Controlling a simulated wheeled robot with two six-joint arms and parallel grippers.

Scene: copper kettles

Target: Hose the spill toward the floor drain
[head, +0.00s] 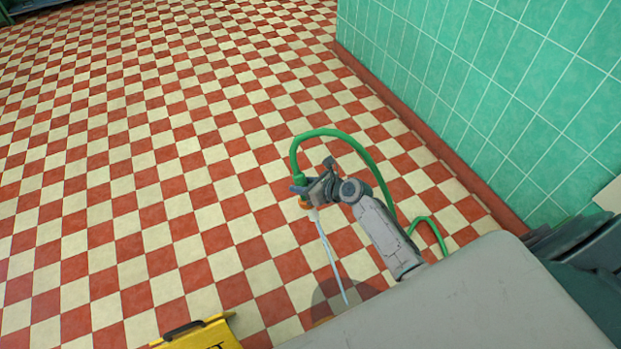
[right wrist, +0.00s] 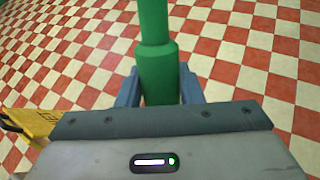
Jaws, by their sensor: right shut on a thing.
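My right gripper (head: 302,188) is shut on the green hose nozzle (head: 299,179). In the right wrist view, the gripper's two fingers (right wrist: 160,88) stand on either side of the green nozzle body (right wrist: 158,65). The green hose (head: 352,139) arches up and back behind my right arm. A darker rounded patch (head: 345,290) lies on the tiles near the jet's lower end, partly hidden by my body; I cannot tell whether it is spill or shadow. No drain is visible.
A yellow sign (head: 205,335) with a dark handle stands at the bottom edge; it also shows in the right wrist view (right wrist: 36,123). A green tiled wall (head: 490,90) with a red base runs along the right. The checkered floor (head: 130,150) is clear to the left.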

